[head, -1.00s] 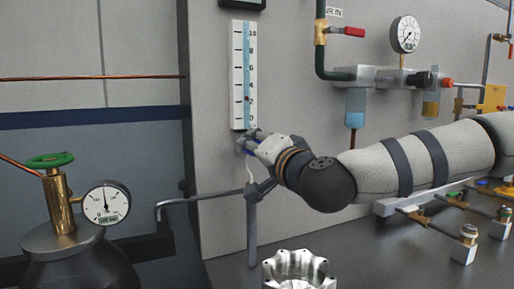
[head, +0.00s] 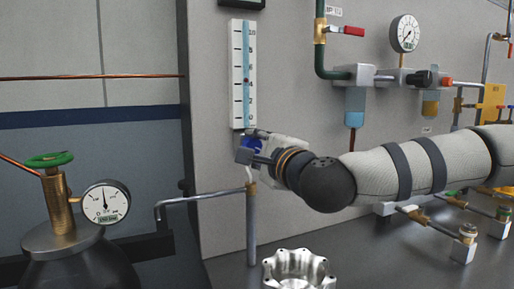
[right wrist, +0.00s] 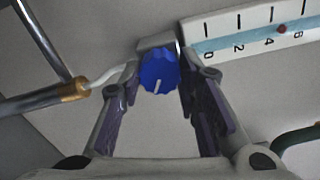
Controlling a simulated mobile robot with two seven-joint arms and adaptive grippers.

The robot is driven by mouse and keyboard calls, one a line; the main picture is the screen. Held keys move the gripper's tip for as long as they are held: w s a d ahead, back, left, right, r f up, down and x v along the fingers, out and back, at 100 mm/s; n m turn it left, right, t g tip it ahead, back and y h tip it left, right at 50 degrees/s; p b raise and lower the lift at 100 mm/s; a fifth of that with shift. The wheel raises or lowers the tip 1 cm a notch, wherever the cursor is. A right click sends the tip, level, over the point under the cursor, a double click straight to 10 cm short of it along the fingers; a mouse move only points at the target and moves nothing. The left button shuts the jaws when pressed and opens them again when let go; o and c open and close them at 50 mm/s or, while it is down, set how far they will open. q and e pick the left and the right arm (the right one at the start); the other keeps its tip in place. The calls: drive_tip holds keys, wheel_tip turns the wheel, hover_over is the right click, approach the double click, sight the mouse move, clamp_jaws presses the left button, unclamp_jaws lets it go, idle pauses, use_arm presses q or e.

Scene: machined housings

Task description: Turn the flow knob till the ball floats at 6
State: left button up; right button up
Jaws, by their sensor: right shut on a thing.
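The flow meter (head: 237,70) is a tall white scale, marked 0 to 10, on the grey panel. Its small dark red ball (head: 246,80) floats between 4 and 6, a little above 4; the ball also shows in the right wrist view (right wrist: 281,29). The blue flow knob (right wrist: 158,72) is at the meter's foot, its white pointer line visible. My right gripper (head: 250,146) is at the knob and shut on it, with one finger on each side in the right wrist view (right wrist: 158,82). In the head view the gripper partly hides the knob. My left gripper is out of view.
A bent metal pipe (head: 205,196) and upright post (head: 252,225) stand just below the gripper. A gas cylinder with a gauge (head: 106,203) is at left. A machined housing (head: 298,270) sits on the bench. Valves and a gauge (head: 405,33) are at upper right.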

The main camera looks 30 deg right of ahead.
drive_tip(key=m, duration=0.4)
drive_tip(key=shift+r+m, duration=0.2)
drive_tip(key=shift+m, duration=1.7)
drive_tip(key=shift+r+m, duration=0.1)
drive_tip(key=shift+m, duration=0.2)
drive_tip(key=o, duration=1.1)
drive_tip(key=shift+o, duration=0.2)
drive_tip(key=shift+w, duration=0.1)
drive_tip(key=shift+f, duration=0.2)
